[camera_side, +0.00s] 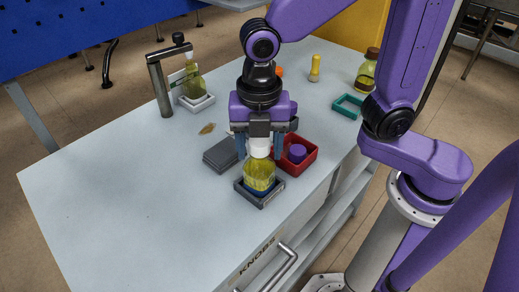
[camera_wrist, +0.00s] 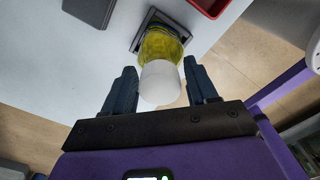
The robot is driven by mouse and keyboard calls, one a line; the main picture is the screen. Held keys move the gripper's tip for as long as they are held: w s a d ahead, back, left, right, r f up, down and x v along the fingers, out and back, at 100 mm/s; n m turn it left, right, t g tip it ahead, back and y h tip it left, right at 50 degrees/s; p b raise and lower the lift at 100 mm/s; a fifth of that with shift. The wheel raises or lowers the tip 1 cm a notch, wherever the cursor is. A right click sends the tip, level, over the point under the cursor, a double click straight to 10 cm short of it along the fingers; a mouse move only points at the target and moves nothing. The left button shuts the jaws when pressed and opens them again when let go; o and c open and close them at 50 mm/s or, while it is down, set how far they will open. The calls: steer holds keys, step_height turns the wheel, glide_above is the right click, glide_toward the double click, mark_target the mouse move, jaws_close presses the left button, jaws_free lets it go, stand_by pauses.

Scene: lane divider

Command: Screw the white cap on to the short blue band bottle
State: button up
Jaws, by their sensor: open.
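The short bottle (camera_side: 259,177) holds yellow liquid and has a blue band near its base. It stands upright in a dark grey square holder (camera_side: 270,197). The white cap (camera_side: 259,148) sits at the top of the bottle; I cannot tell whether it is threaded on. My gripper (camera_side: 259,150) points down over it, with one finger on each side of the cap. In the wrist view the white cap (camera_wrist: 160,83) lies between the open fingers (camera_wrist: 163,90), with a gap on both sides. The bottle (camera_wrist: 160,44) shows beyond it.
A red tray (camera_side: 311,158) with a purple cap (camera_side: 297,153) is right beside the gripper. A grey block (camera_side: 221,154) lies left. Behind stand another bottle in a white holder (camera_side: 197,103), a dark post (camera_side: 160,88), a yellow piece (camera_side: 315,68) and a teal frame (camera_side: 347,106). The table's left front is clear.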

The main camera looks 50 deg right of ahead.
steer(key=shift+n, duration=0.9)
steer(key=shift+n, duration=0.8)
steer(key=c, duration=0.7)
steer(key=shift+o, duration=0.2)
steer(key=shift+m, duration=0.8)
steer(key=shift+m, duration=0.9)
